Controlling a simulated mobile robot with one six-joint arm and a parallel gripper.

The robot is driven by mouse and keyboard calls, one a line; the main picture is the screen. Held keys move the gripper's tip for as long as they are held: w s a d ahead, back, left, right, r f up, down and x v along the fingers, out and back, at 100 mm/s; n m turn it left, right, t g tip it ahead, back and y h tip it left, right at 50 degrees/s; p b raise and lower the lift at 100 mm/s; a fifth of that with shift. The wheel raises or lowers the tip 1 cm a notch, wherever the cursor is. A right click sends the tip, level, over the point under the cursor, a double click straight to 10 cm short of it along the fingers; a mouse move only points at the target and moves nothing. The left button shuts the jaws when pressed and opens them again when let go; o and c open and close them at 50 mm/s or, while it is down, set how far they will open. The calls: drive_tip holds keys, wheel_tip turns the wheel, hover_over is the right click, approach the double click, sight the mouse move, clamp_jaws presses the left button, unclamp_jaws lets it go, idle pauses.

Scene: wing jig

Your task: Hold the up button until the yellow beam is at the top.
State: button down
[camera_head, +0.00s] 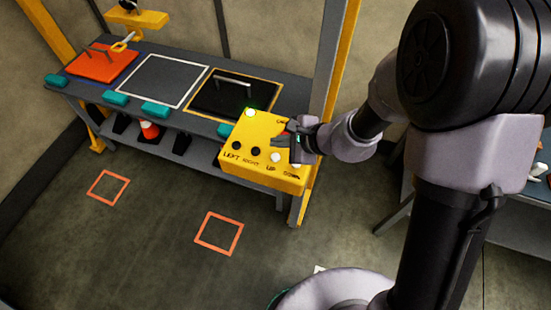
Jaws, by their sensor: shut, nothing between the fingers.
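A pale up button (276,157) sits above the label UP. The down button at the right is partly hidden by my gripper. My gripper (287,140) is shut and empty, over the upper right of the box face; I cannot tell whether it touches the box. A yellow beam (138,19) with a hook under it hangs above the bench's left part; its top is cut off.
The grey bench (210,72) carries an orange panel (100,62), a black panel (235,95) and teal blocks along its front edge. An orange and white item (149,130) is on the lower shelf. A grey and yellow post (325,90) rises behind the box. Orange squares mark clear floor.

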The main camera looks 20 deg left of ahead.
sight(279, 158)
drive_tip(key=shift+f+b, duration=1.6)
drive_tip(key=shift+f, duration=0.3)
idle(0.4)
drive_tip(key=shift+f+b, duration=0.4)
drive_tip(key=shift+b, duration=0.3)
drive_tip(key=shift+f+b, duration=0.4)
drive_tip(key=shift+b, duration=0.15)
idle(0.5)
drive_tip(key=shift+r, duration=0.1)
idle(2.4)
drive_tip(key=shift+r+p, duration=0.5)
drive_tip(key=shift+r, duration=0.3)
drive_tip(key=shift+r+p, duration=1.75)
drive_tip(key=shift+r, duration=0.75)
